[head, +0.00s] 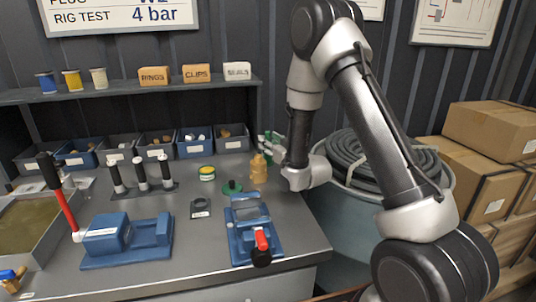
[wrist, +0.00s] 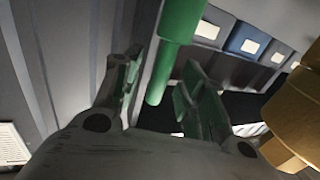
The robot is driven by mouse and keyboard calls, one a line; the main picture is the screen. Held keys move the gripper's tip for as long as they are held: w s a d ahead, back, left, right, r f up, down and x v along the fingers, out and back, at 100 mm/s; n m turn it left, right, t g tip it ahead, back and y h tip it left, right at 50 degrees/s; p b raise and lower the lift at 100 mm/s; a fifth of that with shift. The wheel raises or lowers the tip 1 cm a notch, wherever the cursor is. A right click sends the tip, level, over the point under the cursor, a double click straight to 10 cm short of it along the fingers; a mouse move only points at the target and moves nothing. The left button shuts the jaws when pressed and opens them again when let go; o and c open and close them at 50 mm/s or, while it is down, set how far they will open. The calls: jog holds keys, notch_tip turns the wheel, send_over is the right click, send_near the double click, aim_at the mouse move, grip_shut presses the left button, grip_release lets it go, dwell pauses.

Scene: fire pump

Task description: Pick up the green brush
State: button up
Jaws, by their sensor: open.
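A green rod (wrist: 180,22), thick above and thinner below, shows in the wrist view; I take it for the green brush, though only part of it is in view. Its thin end reaches into the space between the fingers of my gripper (wrist: 160,82). The fingers are apart, and I cannot tell whether either touches it. In the head view my gripper (head: 270,144) is at the bench's back right, pointing left, and I cannot make out the brush there apart from the green fingers. A flat green piece with a dark knob (head: 232,187) lies on the bench nearby.
A tan brass-like fitting (head: 259,170) stands just below my gripper; it also shows at the wrist view's right (wrist: 292,105). A hose-filled drum (head: 350,205) stands right of the bench.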

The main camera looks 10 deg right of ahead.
jog(key=shift+x, duration=0.8)
grip_shut()
notch_tip(320, 180, up, 10)
jog(key=shift+r, duration=0.1)
